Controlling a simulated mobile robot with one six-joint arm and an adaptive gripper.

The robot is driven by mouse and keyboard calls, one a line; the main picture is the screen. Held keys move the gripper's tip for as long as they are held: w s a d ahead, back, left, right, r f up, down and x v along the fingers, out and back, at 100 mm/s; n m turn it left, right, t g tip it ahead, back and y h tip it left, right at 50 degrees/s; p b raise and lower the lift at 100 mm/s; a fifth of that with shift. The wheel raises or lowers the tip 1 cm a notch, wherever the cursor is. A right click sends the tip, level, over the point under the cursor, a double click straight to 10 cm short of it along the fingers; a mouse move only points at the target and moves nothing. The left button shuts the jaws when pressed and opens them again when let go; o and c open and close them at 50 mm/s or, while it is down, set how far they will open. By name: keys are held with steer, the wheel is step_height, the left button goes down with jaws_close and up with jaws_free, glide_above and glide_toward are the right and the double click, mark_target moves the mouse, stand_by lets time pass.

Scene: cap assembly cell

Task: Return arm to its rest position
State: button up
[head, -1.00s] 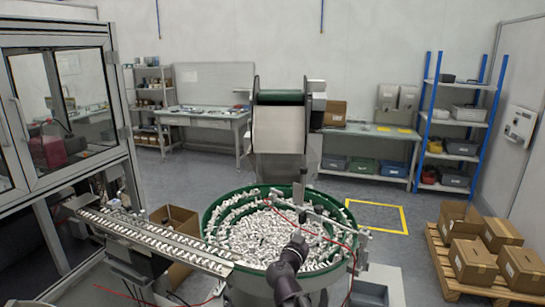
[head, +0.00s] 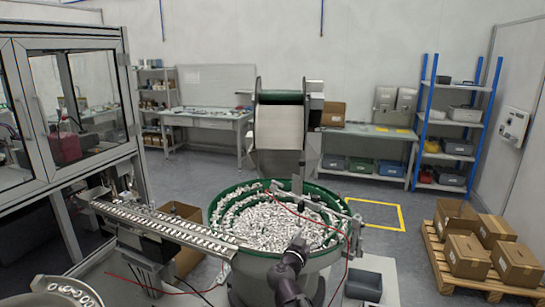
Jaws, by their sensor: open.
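My arm (head: 289,275) rises from the bottom edge in the head view, in front of the green-rimmed feeder bowl (head: 214,216). My gripper (head: 299,240) is at its far end, small and dark against the many white and grey caps (head: 262,222) in the bowl. It is open, and no held part shows in it. The fingers are too small to make out in detail, and I cannot tell its height above the caps.
A metal track (head: 165,224) with parts runs from the bowl toward the glazed machine enclosure (head: 75,110) at left. A hopper (head: 279,128) stands behind the bowl. A round metal container (head: 65,290) is at lower left. Cartons (head: 466,256) sit on a pallet at right.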

steer(key=s+d+f+g+y, duration=0.1)
steer(key=s+d+f+g, duration=0.85)
steer(key=f, duration=0.35)
steer(key=s+a+f+n+g+y, duration=0.3)
steer(key=s+f+n+g+y, duration=0.2)
steer(key=s, duration=0.4)
steer(key=g+y, duration=0.1)
steer(key=y, duration=0.1)
steer(key=shift+s+a+f+n+y, duration=0.3)
steer(key=shift+s+a+n+y, duration=0.05)
steer(key=shift+s+n+y, duration=0.05)
